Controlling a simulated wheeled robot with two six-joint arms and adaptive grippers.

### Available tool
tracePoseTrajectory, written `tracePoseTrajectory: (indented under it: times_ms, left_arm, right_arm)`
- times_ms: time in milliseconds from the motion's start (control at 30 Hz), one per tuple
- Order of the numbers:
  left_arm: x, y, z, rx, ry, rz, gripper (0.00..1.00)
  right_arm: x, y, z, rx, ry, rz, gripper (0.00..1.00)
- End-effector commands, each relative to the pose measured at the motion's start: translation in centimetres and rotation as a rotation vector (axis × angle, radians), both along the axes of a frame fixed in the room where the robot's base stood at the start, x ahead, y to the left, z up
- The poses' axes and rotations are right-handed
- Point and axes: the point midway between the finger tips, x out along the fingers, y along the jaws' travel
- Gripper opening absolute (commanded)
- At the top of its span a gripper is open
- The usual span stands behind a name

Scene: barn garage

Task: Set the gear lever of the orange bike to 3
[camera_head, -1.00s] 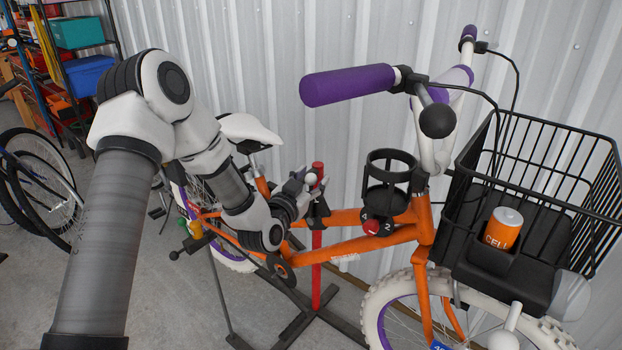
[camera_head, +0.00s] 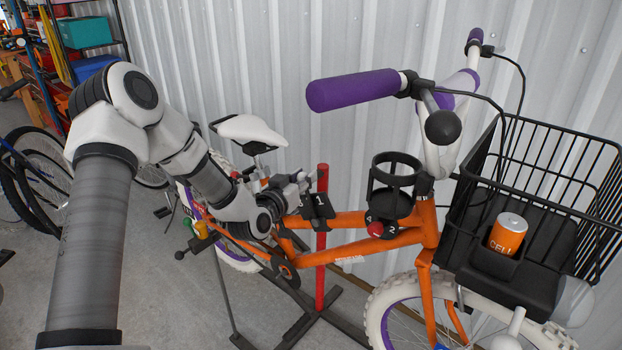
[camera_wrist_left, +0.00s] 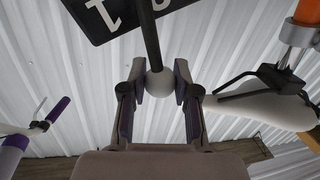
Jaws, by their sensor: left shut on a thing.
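The orange bike (camera_head: 350,254) stands side-on by the wall. In that view a black rod with a pale ball knob (camera_wrist_left: 156,84) crosses the plate. My left gripper (camera_head: 303,182) is beside the plate, its fingers on either side of the knob in the wrist view (camera_wrist_left: 158,88), shut on it. Other plate numbers are not readable. My right gripper is not in view.
A black dial with a red centre (camera_head: 376,230) sits on the frame under a black cup holder (camera_head: 395,180). A wire basket (camera_head: 560,170) holds an orange cell (camera_head: 508,233). The white saddle (camera_head: 249,131) is behind my left wrist. A red post (camera_head: 322,265) stands beside the frame.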

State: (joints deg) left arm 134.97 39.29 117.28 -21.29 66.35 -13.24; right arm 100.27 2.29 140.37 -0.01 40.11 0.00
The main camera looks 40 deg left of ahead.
Motion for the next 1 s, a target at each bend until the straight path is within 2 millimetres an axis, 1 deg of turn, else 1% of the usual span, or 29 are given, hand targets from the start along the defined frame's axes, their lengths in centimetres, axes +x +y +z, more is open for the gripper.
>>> tracePoseTrajectory:
  times_ms: [33, 267, 500, 800, 1000]
  left_arm:
    - [0.1, 0.7, 0.0, -0.042, -0.003, 0.005, 0.00]
    - [0.3, 3.2, -1.5, -0.259, 0.013, 0.005, 0.00]
    - [0.5, 5.2, -3.4, -0.471, 0.029, 0.004, 0.00]
    - [0.6, 6.6, -5.2, -0.653, 0.044, 0.003, 0.00]
    - [0.6, 6.9, -5.6, -0.710, 0.050, 0.003, 0.00]
  right_arm:
    - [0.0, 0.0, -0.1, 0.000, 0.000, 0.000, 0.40]
    - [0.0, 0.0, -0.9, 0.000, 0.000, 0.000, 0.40]
    - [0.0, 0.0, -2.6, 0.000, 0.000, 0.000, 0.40]
    - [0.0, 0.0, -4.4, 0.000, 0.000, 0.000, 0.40]
    - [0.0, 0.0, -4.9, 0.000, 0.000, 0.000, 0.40]
